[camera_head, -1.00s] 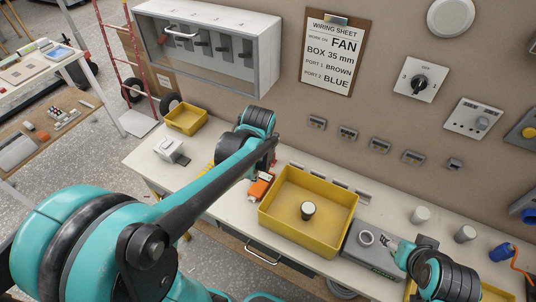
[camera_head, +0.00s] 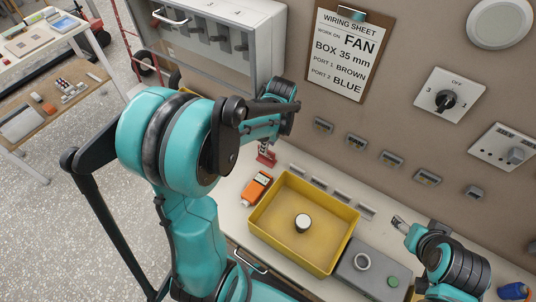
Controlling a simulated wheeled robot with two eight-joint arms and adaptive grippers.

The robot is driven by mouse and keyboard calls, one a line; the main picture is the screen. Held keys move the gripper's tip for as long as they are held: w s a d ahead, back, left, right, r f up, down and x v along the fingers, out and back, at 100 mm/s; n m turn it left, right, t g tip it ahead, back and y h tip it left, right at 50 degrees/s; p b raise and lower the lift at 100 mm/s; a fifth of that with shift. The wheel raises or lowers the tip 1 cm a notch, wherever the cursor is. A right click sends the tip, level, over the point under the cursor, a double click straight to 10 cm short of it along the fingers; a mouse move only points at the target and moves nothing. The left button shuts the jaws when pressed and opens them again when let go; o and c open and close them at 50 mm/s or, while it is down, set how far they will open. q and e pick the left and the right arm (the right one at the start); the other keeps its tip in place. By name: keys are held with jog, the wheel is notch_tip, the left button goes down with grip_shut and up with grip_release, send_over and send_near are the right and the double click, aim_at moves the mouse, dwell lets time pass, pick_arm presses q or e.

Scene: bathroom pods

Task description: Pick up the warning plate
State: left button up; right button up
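A small red piece (camera_head: 266,157) shows at the back of the workbench, left of the yellow tray; it may be the warning plate, but its face is not readable. My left gripper (camera_head: 265,146) points down right at this red piece, beyond my teal arm. Its fingers are small and partly hidden, so I cannot tell whether they are closed on it. My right gripper (camera_head: 399,222) is at the right, above the bench near the grey box. Its finger opening is not clear.
A yellow tray (camera_head: 258,222) holds a small round-topped cylinder (camera_head: 302,223). An orange handheld device (camera_head: 257,188) lies left of it. A grey box (camera_head: 365,280) with a ring on top is at its right. A wall cabinet (camera_head: 265,45) and wiring sheet (camera_head: 340,55) are behind.

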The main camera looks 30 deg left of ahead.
aim_at(266, 159)
pick_arm(q)
jog(key=f, duration=0.1)
jog(key=f+b, duration=0.1)
jog(key=f, duration=0.1)
jog(key=f+b, duration=0.1)
jog(key=shift+a+f, duration=0.3)
jog(key=shift+f, duration=0.1)
jog(key=shift+a+f, duration=0.1)
jog(key=shift+f, duration=0.25)
grip_shut()
